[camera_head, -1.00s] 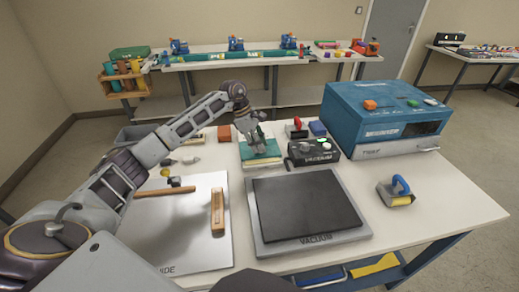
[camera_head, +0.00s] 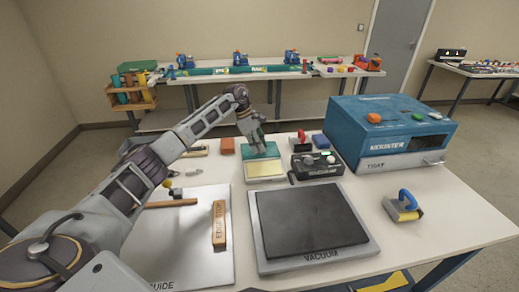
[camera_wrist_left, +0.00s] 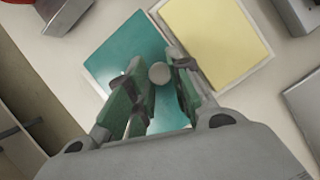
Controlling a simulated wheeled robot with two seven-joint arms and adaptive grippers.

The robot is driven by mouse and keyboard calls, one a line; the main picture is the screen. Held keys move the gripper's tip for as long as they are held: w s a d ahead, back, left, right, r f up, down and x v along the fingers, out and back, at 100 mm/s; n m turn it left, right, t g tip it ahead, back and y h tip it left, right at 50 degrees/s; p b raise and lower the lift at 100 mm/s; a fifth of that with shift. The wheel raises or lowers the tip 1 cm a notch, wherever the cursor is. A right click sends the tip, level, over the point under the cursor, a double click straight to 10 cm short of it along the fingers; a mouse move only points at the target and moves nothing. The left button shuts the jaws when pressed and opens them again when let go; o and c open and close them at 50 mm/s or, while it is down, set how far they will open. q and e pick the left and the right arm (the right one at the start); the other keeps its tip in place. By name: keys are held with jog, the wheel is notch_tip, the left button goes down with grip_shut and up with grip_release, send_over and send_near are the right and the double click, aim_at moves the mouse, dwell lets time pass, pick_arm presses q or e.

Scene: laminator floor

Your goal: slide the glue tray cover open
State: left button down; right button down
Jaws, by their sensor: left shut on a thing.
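The glue tray (camera_head: 266,170) is a pale tray with a cream-yellow inside, at the back middle of the table. It also shows in the left wrist view (camera_wrist_left: 217,42). Its teal cover (camera_head: 270,150) lies behind it, off most or all of the yellow area. In the left wrist view the cover (camera_wrist_left: 115,58) sits beside the yellow area and has a round pale knob (camera_wrist_left: 159,73). My left gripper (camera_head: 258,149) is over the cover, its green-padded fingers (camera_wrist_left: 158,80) shut around the knob. My right gripper is out of view.
A black control box (camera_head: 317,165) stands close right of the tray. The vacuum plate (camera_head: 311,222) and steel guide plate (camera_head: 186,250) lie in front. A blue laminator (camera_head: 390,130) stands at the right.

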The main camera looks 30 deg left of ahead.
pick_arm(q)
jog(key=shift+w+a, duration=0.3)
jog(key=shift+w, duration=0.2)
jog(key=c, duration=1.3)
grip_release()
jog(key=shift+o, duration=0.2)
jog(key=shift+a+r, duration=0.1)
jog(key=shift+r, duration=0.05)
jog(key=v, duration=1.1)
jog(key=shift+a+r, duration=0.2)
jog(key=shift+r, duration=0.1)
jog(key=shift+s+d, duration=0.1)
jog(key=shift+s, duration=0.05)
